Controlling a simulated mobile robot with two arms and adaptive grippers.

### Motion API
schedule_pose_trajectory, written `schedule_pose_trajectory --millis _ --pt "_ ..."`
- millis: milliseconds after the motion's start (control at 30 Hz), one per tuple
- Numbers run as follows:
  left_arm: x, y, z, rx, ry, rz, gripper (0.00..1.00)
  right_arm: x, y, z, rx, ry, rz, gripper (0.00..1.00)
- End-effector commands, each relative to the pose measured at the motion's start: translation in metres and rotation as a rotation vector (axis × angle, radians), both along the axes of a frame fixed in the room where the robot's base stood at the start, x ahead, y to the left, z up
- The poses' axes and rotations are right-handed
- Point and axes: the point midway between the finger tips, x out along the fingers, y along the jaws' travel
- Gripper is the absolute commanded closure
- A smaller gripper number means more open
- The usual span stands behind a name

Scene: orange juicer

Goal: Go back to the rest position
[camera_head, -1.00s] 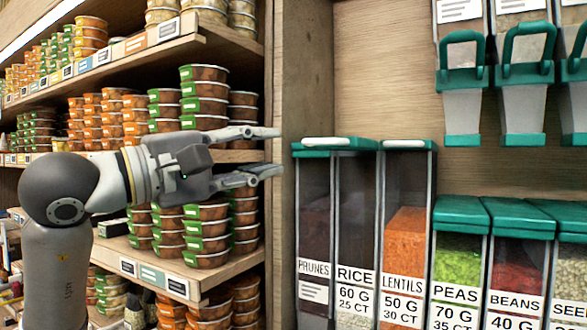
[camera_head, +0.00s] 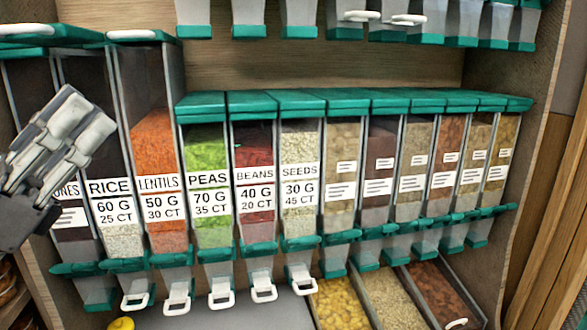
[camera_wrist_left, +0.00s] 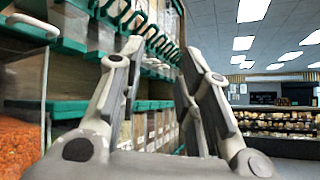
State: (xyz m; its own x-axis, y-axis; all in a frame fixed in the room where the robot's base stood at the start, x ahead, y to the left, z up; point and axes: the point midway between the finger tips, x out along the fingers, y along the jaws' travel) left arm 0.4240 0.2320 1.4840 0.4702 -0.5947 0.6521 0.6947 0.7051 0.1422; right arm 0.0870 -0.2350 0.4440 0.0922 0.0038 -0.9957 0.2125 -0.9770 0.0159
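My left gripper (camera_head: 86,112) is at the left edge of the head view, pointing up and to the right. It is in front of the prunes and rice dispensers and partly covers them. Whether it touches them I cannot tell. In the left wrist view its two fingers (camera_wrist_left: 158,55) stand apart with nothing between them, so it is open and empty. My right gripper is in neither current view.
A row of clear dispensers with green lids fills the shelf: rice (camera_head: 118,235), lentils (camera_head: 154,140), peas (camera_head: 207,150), beans (camera_head: 254,150), seeds (camera_head: 299,150) and others. Open bins (camera_head: 340,300) lie below. The left wrist view shows an open aisle on the right.

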Motion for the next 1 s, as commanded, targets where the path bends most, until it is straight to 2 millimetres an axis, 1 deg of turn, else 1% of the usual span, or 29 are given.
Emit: schedule_pose_trajectory --millis 33,67,100,167,200,267,300,367,400,467,500,533,567,600,667,700,767,800,867,900,967,1000 --pt "0.010 0.010 -0.012 -0.152 0.082 -0.060 0.68 0.000 0.000 0.000 0.000 0.000 0.000 0.60" --pt "0.015 0.016 -0.019 -0.241 0.127 -0.091 0.68 0.000 0.000 0.000 0.000 0.000 0.000 0.60" --pt "0.023 0.027 -0.029 -0.363 0.188 -0.127 0.68 0.000 0.000 0.000 0.000 0.000 0.000 0.60" --pt "0.036 0.043 -0.050 -0.548 0.284 -0.171 0.68 0.000 0.000 0.000 0.000 0.000 0.000 0.60" --pt "0.045 0.054 -0.067 -0.673 0.348 -0.194 0.68 0.000 0.000 0.000 0.000 0.000 0.000 0.60" --pt "0.058 0.070 -0.097 -0.863 0.446 -0.219 0.68 0.000 0.000 0.000 0.000 0.000 0.000 0.60" --pt "0.066 0.081 -0.121 -0.990 0.510 -0.227 0.68 0.000 0.000 0.000 0.000 0.000 0.000 0.60" --pt "0.076 0.093 -0.161 -1.182 0.609 -0.230 0.68 0.000 0.000 0.000 0.000 0.000 0.000 0.60" --pt "0.081 0.100 -0.191 -1.309 0.672 -0.223 0.68 0.000 0.000 0.000 0.000 0.000 0.000 0.60" --pt "0.084 0.107 -0.237 -1.491 0.762 -0.202 0.68 0.000 0.000 0.000 0.000 0.000 0.000 0.60" --pt "0.083 0.110 -0.268 -1.605 0.818 -0.181 0.68 0.000 0.000 0.000 0.000 0.000 0.000 0.60" --pt "0.081 0.110 -0.290 -1.689 0.858 -0.163 0.68 0.000 0.000 0.000 0.000 0.000 0.000 0.60" --pt "0.078 0.110 -0.313 -1.771 0.897 -0.142 0.68 0.000 0.000 0.000 0.000 0.000 0.000 0.60" --pt "0.072 0.108 -0.343 -1.877 0.947 -0.108 0.68 0.000 0.000 0.000 0.000 0.000 0.000 0.60" --pt "0.060 0.102 -0.388 -2.032 1.019 -0.050 0.68 0.000 0.000 0.000 0.000 0.000 0.000 0.60" --pt "0.049 0.097 -0.416 -2.131 1.063 -0.003 0.68 0.000 0.000 0.000 0.000 0.000 0.000 0.60" --pt "0.030 0.085 -0.456 -2.275 1.129 0.073 0.68 0.000 0.000 0.000 0.000 0.000 0.000 0.60" --pt "0.015 0.077 -0.481 -2.367 1.167 0.131 0.68 0.000 0.000 0.000 0.000 0.000 0.000 0.60" --pt "-0.009 0.062 -0.514 -2.494 1.222 0.223 0.68 0.000 0.000 0.000 0.000 0.000 0.000 0.60" --pt "-0.026 0.052 -0.533 -2.571 1.255 0.289 0.68 0.000 0.000 0.000 0.000 0.000 0.000 0.60" --pt "-0.052 0.036 -0.558 -2.675 1.300 0.389 0.68 0.000 0.000 0.000 0.000 0.000 0.000 0.60" --pt "-0.069 0.026 -0.572 -2.738 1.325 0.455 0.68 0.000 0.000 0.000 0.000 0.000 0.000 0.60"
